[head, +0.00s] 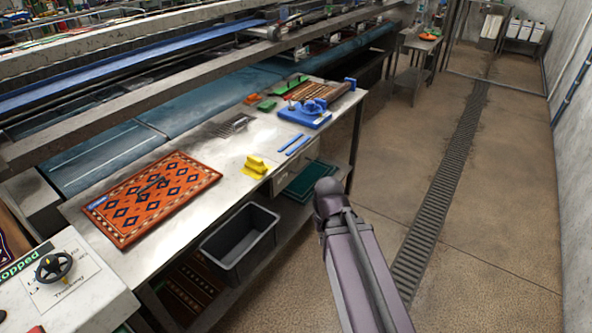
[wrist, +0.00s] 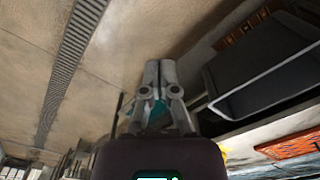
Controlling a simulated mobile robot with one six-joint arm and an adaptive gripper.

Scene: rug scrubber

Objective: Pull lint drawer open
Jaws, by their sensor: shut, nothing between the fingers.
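A pale metal drawer front (head: 281,181) shows under the edge of the steel table, right of the grey bin and behind the yellow block; it looks like the lint drawer and appears closed, though its handle is too small to make out. My gripper (wrist: 160,64) is shut and empty in the wrist view, its two fingers together over the floor. The drawer cannot be made out there. In the head view my arm stands right of the table, and it hides my gripper, so the exact distance to the drawer cannot be told.
The steel table (head: 225,195) holds an orange rug (head: 190,176), a yellow block (head: 256,165) and a blue tool (head: 305,113). A grey bin (head: 240,243) sits below; it also shows in the wrist view (wrist: 265,80). The floor (head: 490,190) right of the table is free.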

